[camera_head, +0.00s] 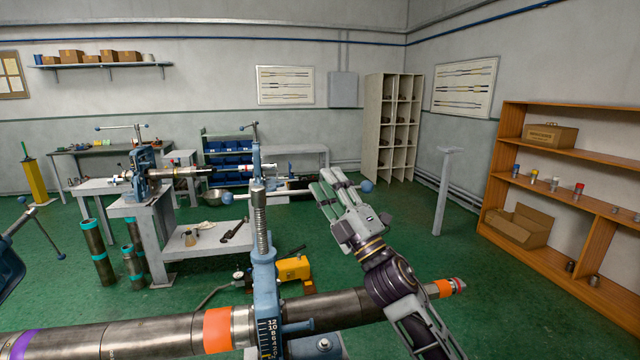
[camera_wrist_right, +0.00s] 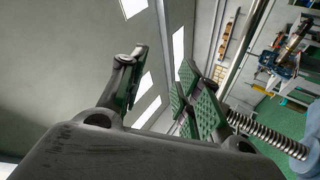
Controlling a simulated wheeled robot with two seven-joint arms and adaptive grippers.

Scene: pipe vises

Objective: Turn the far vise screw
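A blue vise (camera_head: 264,288) with a tall threaded screw (camera_head: 261,225) stands upright at the centre of the head view, clamped around a long steel pipe (camera_head: 160,336). The screw threads also show at the right of the right wrist view (camera_wrist_right: 262,134). My right gripper (camera_head: 330,190) is at the right part of this bar, fingers apart; contact cannot be told. Its green-padded fingers (camera_wrist_right: 160,90) are open with nothing visible between them. Another blue vise (camera_head: 146,170) stands farther back left. My left gripper is out of view.
A blue part with a ball-ended handle (camera_head: 42,230) is cut off at the left edge. A yellow tool (camera_head: 294,268) lies behind the central vise. Wooden shelves (camera_head: 545,190) stand right, with a grey post (camera_head: 443,195) before them.

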